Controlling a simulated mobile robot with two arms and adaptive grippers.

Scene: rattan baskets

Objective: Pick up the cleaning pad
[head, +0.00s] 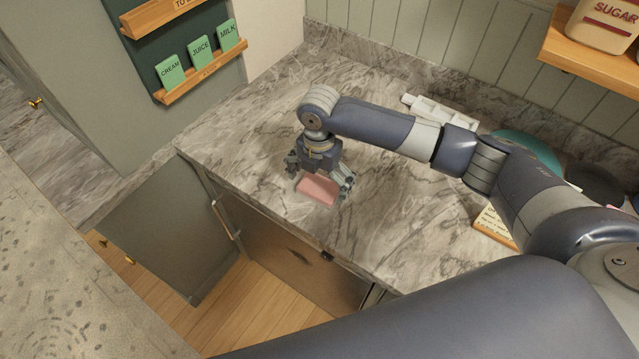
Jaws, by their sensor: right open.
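The cleaning pad (318,190) is a small pink rectangular block near the front left part of the marble counter. My right gripper (321,183) points down over it, with one finger at the left of the pad and the other at its right. The fingers are open. I cannot tell whether they touch the pad. The gripper hides the pad's back edge. My left gripper is not in view.
The marble counter (250,130) is clear around the pad. A white tray-like item (440,112), a teal round item (530,150) and a wooden block with writing (494,226) lie to the right. A cabinet door (165,235) stands open below the counter.

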